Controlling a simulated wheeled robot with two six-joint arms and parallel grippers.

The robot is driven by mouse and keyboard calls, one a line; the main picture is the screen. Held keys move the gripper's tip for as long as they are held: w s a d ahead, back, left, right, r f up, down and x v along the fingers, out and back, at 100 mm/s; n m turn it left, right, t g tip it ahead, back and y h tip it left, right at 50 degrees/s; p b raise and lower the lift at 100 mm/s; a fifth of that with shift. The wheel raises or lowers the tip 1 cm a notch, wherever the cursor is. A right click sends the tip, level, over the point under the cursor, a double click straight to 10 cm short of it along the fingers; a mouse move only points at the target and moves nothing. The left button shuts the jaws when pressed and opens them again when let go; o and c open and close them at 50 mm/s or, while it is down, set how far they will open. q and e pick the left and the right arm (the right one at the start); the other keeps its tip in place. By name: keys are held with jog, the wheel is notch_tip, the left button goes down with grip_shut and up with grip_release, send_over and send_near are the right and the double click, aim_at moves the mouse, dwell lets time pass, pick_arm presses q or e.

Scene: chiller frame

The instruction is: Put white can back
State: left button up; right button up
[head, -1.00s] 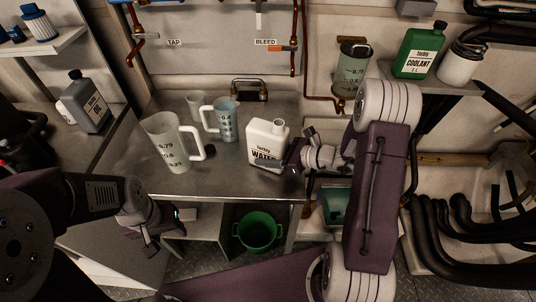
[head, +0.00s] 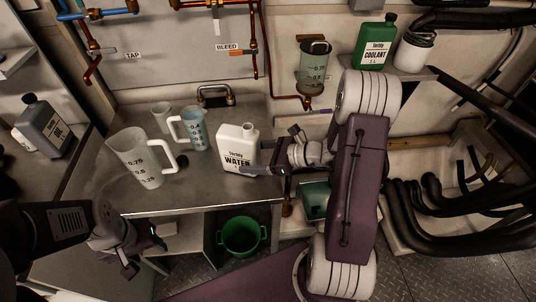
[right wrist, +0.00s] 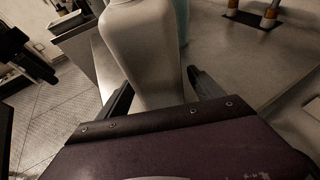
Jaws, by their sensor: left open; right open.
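The white can (head: 237,148), a jug labelled WATER with a short neck, stands upright on the steel bench near its front right edge. My right gripper (head: 259,160) is at the can's right side, with a finger reaching across its lower front. In the right wrist view the can (right wrist: 146,50) stands between the two spread fingers of the gripper (right wrist: 158,82). A gap shows between the can and the right finger; contact at the left finger I cannot tell. My left gripper (head: 136,258) is open and empty, low in front of the bench's left part.
A grey oil bottle (head: 44,127) is far left. The right shelf (head: 400,73) holds a green coolant bottle (head: 370,45) and a white jar (head: 414,50). A green bucket (head: 241,237) sits below.

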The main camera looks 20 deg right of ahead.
jog(key=v, duration=0.7)
jog(key=shift+s+d+r+p, duration=0.2)
jog(key=shift+d+p, duration=0.05)
jog(key=shift+p, duration=0.1)
